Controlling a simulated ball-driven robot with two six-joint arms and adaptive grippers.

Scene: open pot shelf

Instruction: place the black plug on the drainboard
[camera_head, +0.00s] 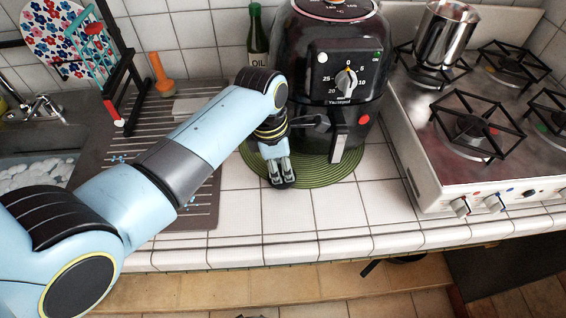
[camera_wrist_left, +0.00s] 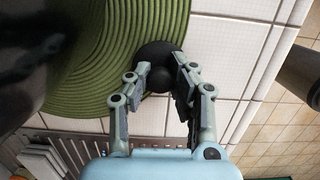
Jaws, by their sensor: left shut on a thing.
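The black plug (camera_wrist_left: 155,51) is a dark disc with a round knob, seen in the left wrist view between my fingertips. My left gripper (camera_wrist_left: 162,72) is shut on it by the knob. In the head view the left gripper (camera_head: 277,172) points down at the front left edge of the green round mat (camera_head: 325,178), in front of the air fryer. I cannot tell whether the plug touches the mat. The ribbed grey drainboard (camera_head: 196,207) lies to the left of the gripper, partly hidden by my arm. It also shows at the lower left of the wrist view (camera_wrist_left: 57,143).
The black air fryer (camera_head: 322,72) stands on the mat with its handle towards the front. An oil bottle (camera_head: 257,38), an orange brush (camera_head: 160,75) and a dish rack (camera_head: 125,80) stand behind. The stove (camera_head: 490,170) is at right. Front tiles are clear.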

